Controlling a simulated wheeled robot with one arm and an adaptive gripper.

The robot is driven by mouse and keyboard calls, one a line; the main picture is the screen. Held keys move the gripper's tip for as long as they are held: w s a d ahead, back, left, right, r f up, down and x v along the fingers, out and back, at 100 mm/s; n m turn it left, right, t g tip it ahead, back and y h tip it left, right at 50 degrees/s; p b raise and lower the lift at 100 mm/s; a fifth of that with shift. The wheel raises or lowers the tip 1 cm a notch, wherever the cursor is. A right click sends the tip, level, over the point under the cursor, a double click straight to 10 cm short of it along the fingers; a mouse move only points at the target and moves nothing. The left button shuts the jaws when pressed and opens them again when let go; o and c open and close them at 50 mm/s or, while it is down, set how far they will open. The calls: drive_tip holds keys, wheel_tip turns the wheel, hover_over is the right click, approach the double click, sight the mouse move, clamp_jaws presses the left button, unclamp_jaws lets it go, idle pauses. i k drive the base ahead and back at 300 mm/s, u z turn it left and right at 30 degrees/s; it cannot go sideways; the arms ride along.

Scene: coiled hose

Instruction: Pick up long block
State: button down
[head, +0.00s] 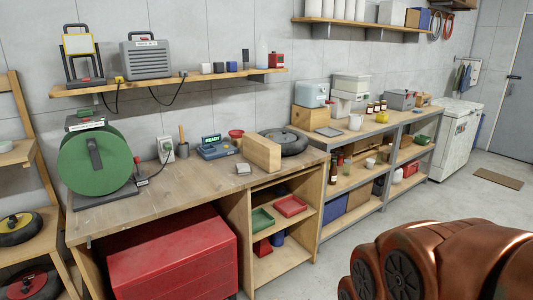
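A long, light-brown wooden block (261,153) stands on the wooden workbench (200,178), near its right end. It rests on a narrow side, with its long side running from back left to front right. A dark round coil or wheel (293,143) lies just behind it and to its right; I cannot tell whether they touch. My gripper is out of view; only a copper-coloured part of my arm shows at the lower right, well apart from the block.
A green reel (92,163) stands at the bench's left end. A red cabinet (175,262) sits below. Open floor (335,255) lies in front.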

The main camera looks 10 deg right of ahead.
sight(263, 152)
drive_tip(key=z, duration=1)
drive_tip(key=i, duration=4.35)
drive_tip(key=u, duration=5.4)
